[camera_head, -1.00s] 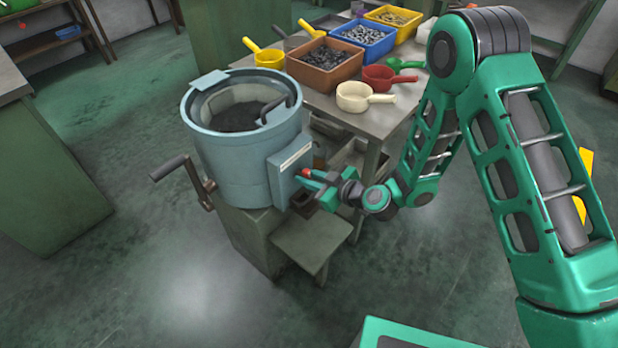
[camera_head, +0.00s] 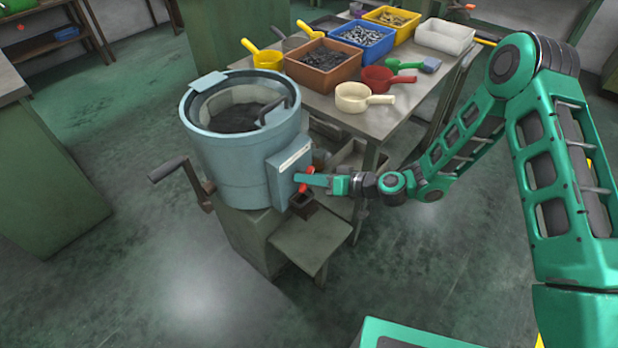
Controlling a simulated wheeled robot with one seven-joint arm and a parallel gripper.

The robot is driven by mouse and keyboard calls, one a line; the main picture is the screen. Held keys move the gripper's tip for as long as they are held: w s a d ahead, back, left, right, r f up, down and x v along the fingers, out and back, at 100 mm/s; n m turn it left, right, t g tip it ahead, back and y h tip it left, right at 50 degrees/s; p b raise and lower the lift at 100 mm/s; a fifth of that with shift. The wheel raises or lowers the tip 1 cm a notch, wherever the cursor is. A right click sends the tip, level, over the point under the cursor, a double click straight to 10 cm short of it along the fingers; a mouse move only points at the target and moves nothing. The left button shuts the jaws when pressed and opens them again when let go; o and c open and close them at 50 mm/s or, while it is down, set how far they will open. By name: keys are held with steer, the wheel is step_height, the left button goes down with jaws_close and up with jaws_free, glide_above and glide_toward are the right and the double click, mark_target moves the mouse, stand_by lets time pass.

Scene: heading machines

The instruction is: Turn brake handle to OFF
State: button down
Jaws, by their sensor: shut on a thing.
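The heading machine (camera_head: 240,150) is a blue-grey drum on a green pedestal, with a pale box on its right side. A small red handle (camera_head: 304,188) shows at the right side of that box; I take it to be the brake handle. My gripper (camera_head: 302,180) is at the box's right face, its green fingers shut on the red handle, with the arm reaching in from the right. The fingers hide part of the handle. Its exact angle and any ON or OFF marking are too small to read.
A dark crank (camera_head: 170,170) sticks out at the machine's left. A small dark spout (camera_head: 302,205) and a green ledge (camera_head: 312,240) are below my gripper. Behind stands a metal table (camera_head: 400,122) with bins and scoops. The floor in front is clear.

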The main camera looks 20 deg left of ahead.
steer(key=shift+d+f, duration=0.1)
steer(key=shift+f, duration=0.05)
stand_by(0.4)
steer(key=c, duration=1.6)
jaws_free()
steer(key=shift+c, duration=0.2)
steer(key=v, duration=1)
steer(key=shift+d, duration=0.35)
steer(key=shift+w+d, duration=0.1)
